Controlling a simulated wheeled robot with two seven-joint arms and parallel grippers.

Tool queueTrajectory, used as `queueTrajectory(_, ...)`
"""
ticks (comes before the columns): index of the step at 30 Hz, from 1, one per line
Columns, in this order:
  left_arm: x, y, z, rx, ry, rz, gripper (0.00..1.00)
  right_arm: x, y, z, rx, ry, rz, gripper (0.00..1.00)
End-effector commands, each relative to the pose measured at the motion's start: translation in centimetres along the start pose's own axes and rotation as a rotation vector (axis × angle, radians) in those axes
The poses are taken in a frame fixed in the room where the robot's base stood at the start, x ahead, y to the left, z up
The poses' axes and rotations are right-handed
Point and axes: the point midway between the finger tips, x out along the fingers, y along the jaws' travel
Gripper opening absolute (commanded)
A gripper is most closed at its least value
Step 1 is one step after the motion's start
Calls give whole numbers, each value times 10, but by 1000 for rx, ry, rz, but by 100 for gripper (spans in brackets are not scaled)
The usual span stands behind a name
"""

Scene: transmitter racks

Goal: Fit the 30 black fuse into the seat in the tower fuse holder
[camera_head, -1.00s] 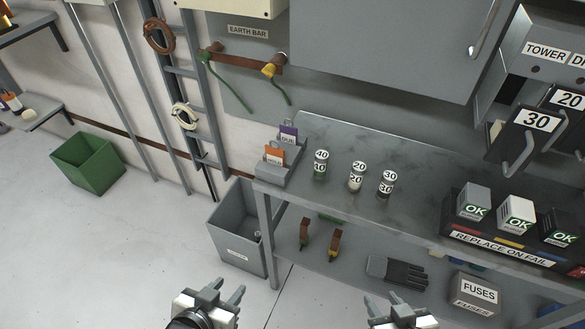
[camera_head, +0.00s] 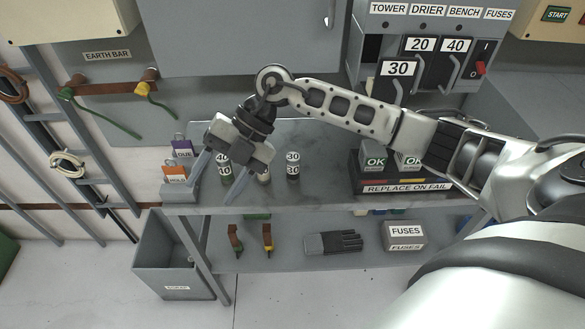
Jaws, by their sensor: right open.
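The 30 black fuse (camera_head: 293,166) stands upright on the grey bench, its two white bands marked 30. The tower fuse holder (camera_head: 397,80), marked 30, hangs below the TOWER label at the upper right and sits lower and further forward than its neighbours. Its seat cannot be made out. My right gripper (camera_head: 213,192) is open over the bench's left part, fingers pointing down, left of the black fuse. A green fuse marked 40 (camera_head: 224,165) shows between its fingers, apparently behind them. My left gripper is out of view.
A third fuse (camera_head: 263,178) is partly hidden by my right gripper. The DUE and HOLD tag rack (camera_head: 180,190) is close to its left finger. The REPLACE ON FAIL tray (camera_head: 405,188) with OK testers stands at right, partly behind my right arm. Bench surface (camera_head: 325,190) right of the fuses is clear.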

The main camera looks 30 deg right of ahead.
Motion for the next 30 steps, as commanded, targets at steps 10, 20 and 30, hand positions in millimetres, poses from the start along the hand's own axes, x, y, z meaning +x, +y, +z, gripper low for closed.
queueTrajectory(10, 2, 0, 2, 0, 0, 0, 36, -173, -64, 74, 296, -561, -582, 56)
queueTrajectory(20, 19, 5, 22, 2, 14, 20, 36, -143, -103, 100, 321, -591, -603, 56)
queueTrajectory(30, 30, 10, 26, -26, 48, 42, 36, -111, -131, 120, 317, -589, -600, 56)
